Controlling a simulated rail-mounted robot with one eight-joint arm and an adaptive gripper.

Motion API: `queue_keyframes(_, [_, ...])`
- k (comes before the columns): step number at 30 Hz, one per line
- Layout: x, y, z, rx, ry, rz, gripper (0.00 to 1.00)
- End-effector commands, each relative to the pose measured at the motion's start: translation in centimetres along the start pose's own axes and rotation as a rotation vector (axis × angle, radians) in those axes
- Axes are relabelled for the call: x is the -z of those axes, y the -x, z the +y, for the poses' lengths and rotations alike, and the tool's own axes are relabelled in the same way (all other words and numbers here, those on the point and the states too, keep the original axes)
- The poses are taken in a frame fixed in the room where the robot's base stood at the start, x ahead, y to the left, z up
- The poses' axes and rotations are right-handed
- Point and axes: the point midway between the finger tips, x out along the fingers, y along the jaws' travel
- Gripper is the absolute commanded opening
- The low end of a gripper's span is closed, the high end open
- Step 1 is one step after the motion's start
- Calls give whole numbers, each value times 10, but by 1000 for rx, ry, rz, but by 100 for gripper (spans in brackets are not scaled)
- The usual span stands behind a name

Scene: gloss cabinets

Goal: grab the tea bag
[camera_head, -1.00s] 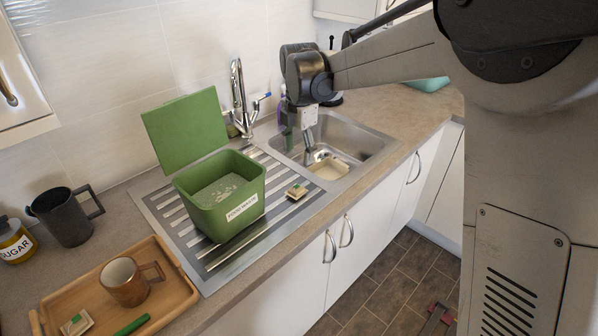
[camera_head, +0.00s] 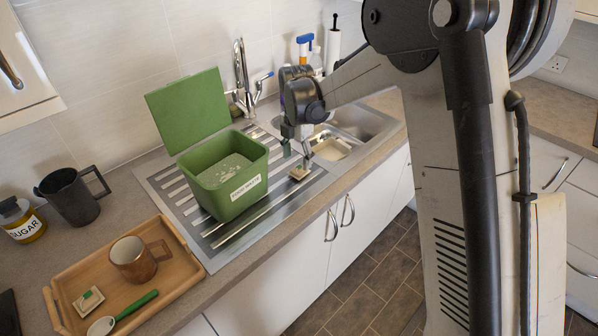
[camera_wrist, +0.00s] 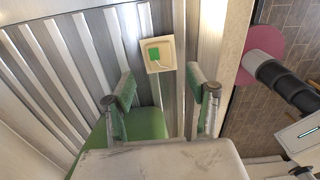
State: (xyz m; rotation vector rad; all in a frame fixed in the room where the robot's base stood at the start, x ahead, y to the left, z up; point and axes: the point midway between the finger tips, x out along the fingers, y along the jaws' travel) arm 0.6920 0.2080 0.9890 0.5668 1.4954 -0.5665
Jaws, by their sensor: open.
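A square beige tea bag (camera_head: 299,173) with a green tag lies on the metal draining board, right of the green food waste bin. In the wrist view the tea bag (camera_wrist: 158,53) lies flat, just beyond the gap between my fingers. My gripper (camera_head: 297,151) is open, pointing down just above and behind this tea bag, with nothing between its fingers (camera_wrist: 160,84). A second tea bag (camera_head: 88,301) with a green tag lies on the wooden tray at the front left.
The open food waste bin (camera_head: 236,196) stands close left of my gripper; its green lid (camera_head: 188,110) is up. The sink (camera_head: 365,122) and tap (camera_head: 242,80) are behind. A brown mug (camera_head: 130,262) and green-handled spoon (camera_head: 136,304) are on the tray (camera_head: 182,272).

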Motion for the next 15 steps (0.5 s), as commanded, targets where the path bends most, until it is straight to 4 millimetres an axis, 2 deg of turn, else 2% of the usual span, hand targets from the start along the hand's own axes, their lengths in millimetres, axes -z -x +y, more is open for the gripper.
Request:
queue_keyframes(9, [2, -40, -1, 0, 0, 0, 52])
queue_keyframes(15, [2, -48, -1, 0, 0, 0, 52])
